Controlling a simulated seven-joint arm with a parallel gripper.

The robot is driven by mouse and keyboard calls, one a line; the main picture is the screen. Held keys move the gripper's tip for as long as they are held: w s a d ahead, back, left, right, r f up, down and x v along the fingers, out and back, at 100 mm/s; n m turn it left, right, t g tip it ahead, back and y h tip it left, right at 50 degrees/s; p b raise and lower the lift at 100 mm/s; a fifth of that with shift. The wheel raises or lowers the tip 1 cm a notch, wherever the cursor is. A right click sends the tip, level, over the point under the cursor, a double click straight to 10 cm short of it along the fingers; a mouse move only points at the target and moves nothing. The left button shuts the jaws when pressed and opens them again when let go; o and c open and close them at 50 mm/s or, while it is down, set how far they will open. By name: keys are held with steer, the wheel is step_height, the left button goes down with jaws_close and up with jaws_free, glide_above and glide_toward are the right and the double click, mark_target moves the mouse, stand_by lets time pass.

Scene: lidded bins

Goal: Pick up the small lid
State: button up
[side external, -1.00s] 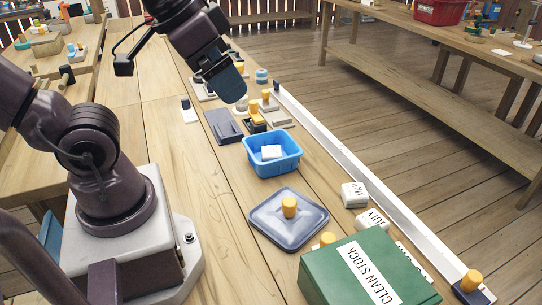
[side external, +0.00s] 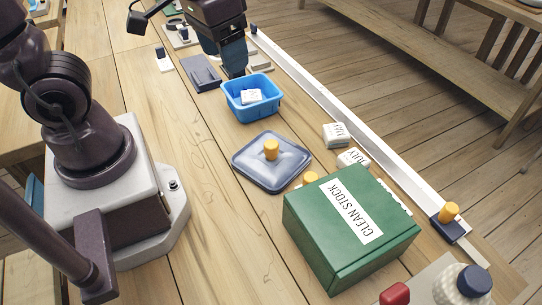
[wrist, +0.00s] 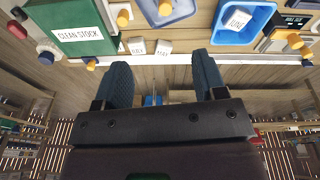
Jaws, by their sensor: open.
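My gripper (side external: 233,70) is open and empty, just behind the blue bin in the side view. In the wrist view its two fingers (wrist: 163,76) stand wide apart with nothing between them. Several orange-knobbed pieces are in view, and I cannot tell for certain which is the small lid. A small knobbed piece (wrist: 295,40) lies beside the blue bin in the wrist view; my gripper hides that area in the side view. A dark small piece with an orange knob (side external: 449,226) sits at the right by the white rail. A larger grey-blue lid (side external: 285,172) lies flat on the table.
The blue bin (side external: 268,109) holds a white labelled block (side external: 251,96). A green CLEAN STOCK box (side external: 318,245) stands in front right. White blocks (side external: 336,134) lie along the white rail (side external: 330,107). The table left of the lid is clear.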

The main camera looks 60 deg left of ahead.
mark_target(271, 143)
steer(key=w+f+n+g, duration=0.2)
steer(key=w+f+n, duration=0.7)
steer(key=f+n, duration=0.65)
steer(key=f, duration=0.3)
steer(key=f+n, duration=0.1)
steer(key=f, duration=0.2)
steer(key=f+n, duration=0.1)
steer(key=f, duration=0.3)
steer(key=shift+s+a+n, duration=0.25)
steer(key=c, duration=1)
steer(key=shift+c, duration=0.2)
steer(key=shift+r, duration=0.1)
